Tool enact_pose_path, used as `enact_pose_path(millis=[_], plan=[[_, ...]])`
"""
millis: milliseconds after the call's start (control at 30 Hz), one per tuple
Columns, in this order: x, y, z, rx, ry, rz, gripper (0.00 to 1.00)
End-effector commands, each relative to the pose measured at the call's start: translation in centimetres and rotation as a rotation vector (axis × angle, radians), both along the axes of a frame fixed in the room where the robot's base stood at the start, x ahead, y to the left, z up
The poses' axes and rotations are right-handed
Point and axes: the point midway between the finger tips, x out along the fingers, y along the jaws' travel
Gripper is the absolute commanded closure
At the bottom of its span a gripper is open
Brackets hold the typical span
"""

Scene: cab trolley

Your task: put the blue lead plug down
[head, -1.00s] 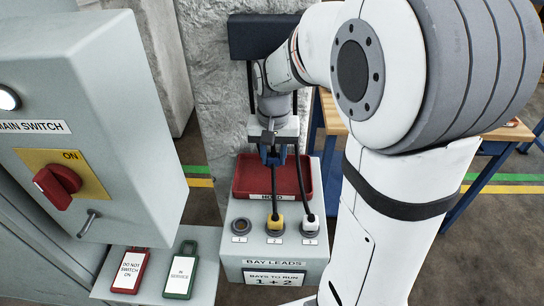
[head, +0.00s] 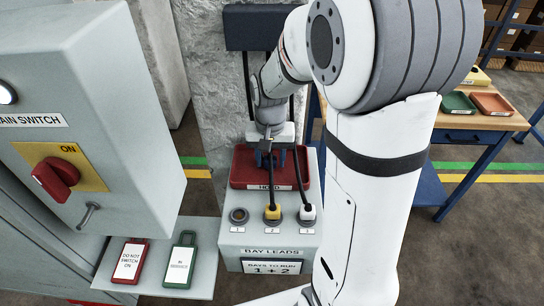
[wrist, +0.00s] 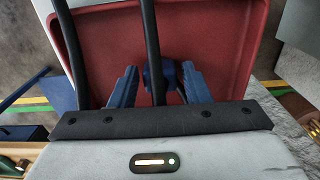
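My gripper (head: 276,165) points down into the red tray (head: 240,180), marked HOLD, on top of the bay leads box. In the wrist view its two blue fingers (wrist: 160,85) stand apart. The blue lead plug (wrist: 160,72) is between them over the red tray floor, with a narrow gap showing on each side. A black lead (wrist: 152,40) runs from the plug. Whether the plug rests on the tray floor is hard to tell. In the head view the plug is mostly hidden by my gripper.
On the bay leads box (head: 265,240), socket 1 (head: 239,215) is empty, a yellow plug (head: 272,212) sits in socket 2 and a white plug (head: 307,213) in socket 3. The main switch cabinet (head: 110,110) stands at left. Two tags (head: 130,262) lie on a shelf.

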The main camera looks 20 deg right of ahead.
Motion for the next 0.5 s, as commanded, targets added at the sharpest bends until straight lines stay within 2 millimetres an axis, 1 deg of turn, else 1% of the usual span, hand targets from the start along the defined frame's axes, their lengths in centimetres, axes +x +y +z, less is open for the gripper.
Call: enact_pose_path(millis=[33, 100, 333, 467, 500], plan=[[0.0, 0.0, 0.0, 0.0, 0.0, 0.0, 0.53], [0.0, 0.0, 0.0, 0.0, 0.0, 0.0, 0.48], [0.0, 0.0, 0.1, 0.0, 0.0, -0.001, 0.48], [0.1, -0.1, 1.0, 0.0, -0.003, -0.001, 0.48], [0.1, -0.1, 1.5, 0.0, -0.004, -0.001, 0.48]])
